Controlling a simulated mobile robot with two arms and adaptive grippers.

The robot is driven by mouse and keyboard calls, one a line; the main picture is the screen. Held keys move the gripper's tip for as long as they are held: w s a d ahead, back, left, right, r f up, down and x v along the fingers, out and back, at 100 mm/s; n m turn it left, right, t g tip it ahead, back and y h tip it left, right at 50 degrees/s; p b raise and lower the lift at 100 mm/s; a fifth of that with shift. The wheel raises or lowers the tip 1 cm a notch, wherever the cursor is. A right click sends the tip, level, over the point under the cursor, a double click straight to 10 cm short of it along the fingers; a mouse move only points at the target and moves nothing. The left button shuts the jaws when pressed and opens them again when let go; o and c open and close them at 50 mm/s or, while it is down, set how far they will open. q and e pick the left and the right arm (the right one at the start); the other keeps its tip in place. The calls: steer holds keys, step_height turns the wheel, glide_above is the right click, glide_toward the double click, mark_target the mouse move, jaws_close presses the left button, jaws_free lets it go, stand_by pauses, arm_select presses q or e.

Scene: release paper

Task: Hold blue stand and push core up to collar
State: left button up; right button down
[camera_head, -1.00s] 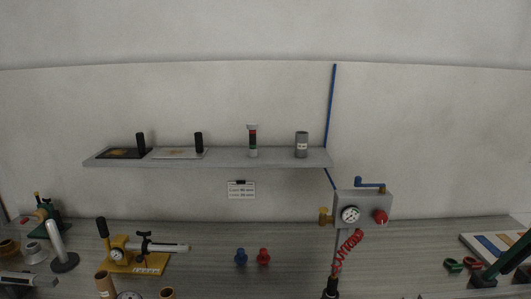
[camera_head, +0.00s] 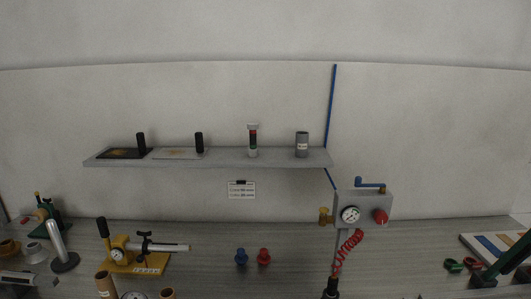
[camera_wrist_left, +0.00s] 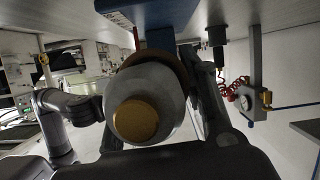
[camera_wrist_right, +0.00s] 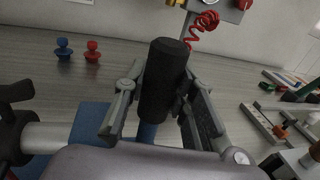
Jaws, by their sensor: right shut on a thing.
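In the right wrist view my right gripper (camera_wrist_right: 160,118) is shut on an upright black handle (camera_wrist_right: 164,75). Below the handle are a blue post (camera_wrist_right: 147,132) and part of a blue base (camera_wrist_right: 90,122), which look like the blue stand. In the left wrist view a grey-white round piece with a tan core end (camera_wrist_left: 137,120) faces the camera. A brown ring (camera_wrist_left: 178,62) sits behind it, under a blue part (camera_wrist_left: 168,38). My left gripper's right finger (camera_wrist_left: 214,105) stands apart beside the piece; the other finger is mostly hidden. The head view shows neither gripper.
A silver shaft with a black end (camera_wrist_right: 15,130) lies left of my right gripper. Blue (camera_wrist_right: 63,48) and red (camera_wrist_right: 92,50) knobs stand behind. A gauge box (camera_head: 365,209) with a red coiled hose (camera_head: 346,248) is near. A yellow fixture (camera_head: 135,262) is on the bench.

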arm_select(q)
steer(key=o, duration=0.5)
steer(key=shift+s+d, duration=0.15)
steer(key=shift+d, duration=0.2)
steer(key=shift+c, duration=0.2)
steer(key=v, duration=1.2)
steer(key=shift+w+a, duration=0.2)
steer(key=shift+a, duration=0.2)
steer(key=shift+f, duration=0.1)
steer(key=d+f+m+t, duration=0.1)
steer(key=d, duration=0.2)
steer(key=d+f+m+t, duration=0.1)
steer(key=d+m, duration=0.1)
steer(key=d, duration=0.1)
steer(key=s+d+f+m+t, duration=0.1)
steer(key=d+f, duration=0.1)
steer(key=d, duration=0.1)
